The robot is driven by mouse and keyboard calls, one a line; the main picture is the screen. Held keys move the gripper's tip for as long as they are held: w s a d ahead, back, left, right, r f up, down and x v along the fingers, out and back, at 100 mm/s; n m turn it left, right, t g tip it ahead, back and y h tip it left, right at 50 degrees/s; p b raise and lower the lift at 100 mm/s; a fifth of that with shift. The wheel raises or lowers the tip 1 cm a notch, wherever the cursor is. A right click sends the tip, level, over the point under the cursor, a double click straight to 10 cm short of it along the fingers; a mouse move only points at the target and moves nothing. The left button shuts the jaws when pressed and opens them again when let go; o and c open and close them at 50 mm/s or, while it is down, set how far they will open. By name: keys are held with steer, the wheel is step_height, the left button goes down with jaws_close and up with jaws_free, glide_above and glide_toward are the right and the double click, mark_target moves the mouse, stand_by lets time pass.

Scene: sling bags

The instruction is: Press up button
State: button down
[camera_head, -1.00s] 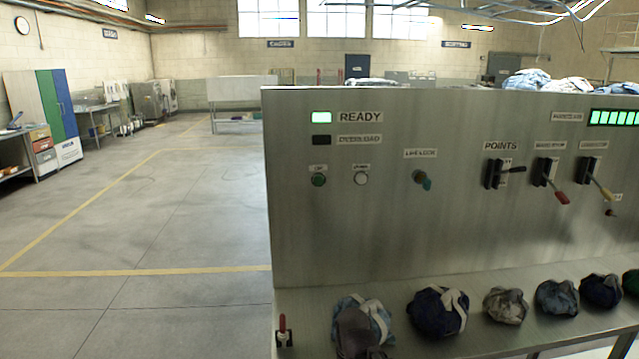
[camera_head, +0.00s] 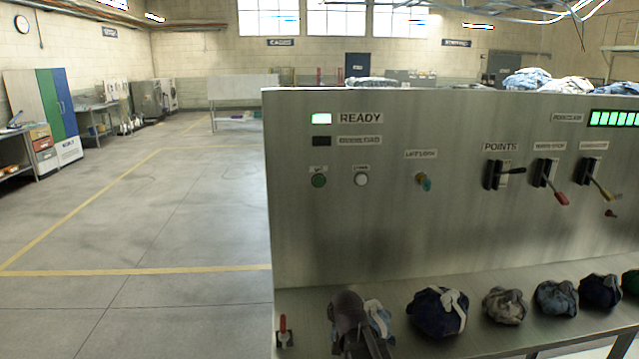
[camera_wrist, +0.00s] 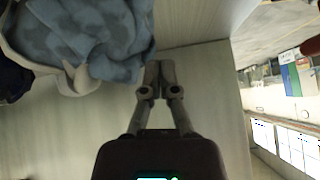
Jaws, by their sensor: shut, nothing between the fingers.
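The green button (camera_head: 319,180), under a small label that seems to read UP, is on the left part of the steel panel (camera_head: 450,240). A white button (camera_head: 361,179) sits just right of it. My gripper (camera_head: 347,305) shows as a dark grey shape low in front of the panel, below both buttons and apart from them. It partly covers a light blue bag (camera_head: 380,318). In the wrist view my gripper (camera_wrist: 159,78) is shut and empty, beside the blue bag (camera_wrist: 85,40). The buttons are not visible in the wrist view.
Several bags, such as a navy one (camera_head: 438,312), lie along the shelf (camera_head: 470,345) below the panel. A red-handled switch (camera_head: 283,330) is at the shelf's left end. Levers (camera_head: 550,180) and a knob (camera_head: 422,181) stick out rightward. The floor left is clear.

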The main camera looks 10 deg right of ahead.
steer(key=w+r+m+t, duration=0.1)
steer(key=w+r+t, duration=0.4)
steer(key=w+r, duration=0.25)
steer(key=m+t+y+p, duration=0.15)
steer(key=m+t, duration=0.25)
steer(key=t, duration=0.9)
glide_toward(319, 182)
steer(key=s+a+r, duration=0.1)
steer(key=s+r, duration=0.3)
steer(key=shift+s+a+r+t+p, duration=0.1)
steer(key=shift+s+r+t+p, duration=0.05)
steer(key=shift+r+t, duration=0.25)
steer(key=shift+s+r+t+p, duration=0.15)
steer(key=shift+r+t, duration=0.15)
steer(key=shift+r, duration=0.15)
steer(key=shift+w, duration=0.1)
steer(key=w, duration=0.8)
steer(key=shift+w+d, duration=0.25)
steer(key=shift+w, duration=0.1)
steer(key=shift+w, duration=0.1)
steer(key=shift+w, duration=0.3)
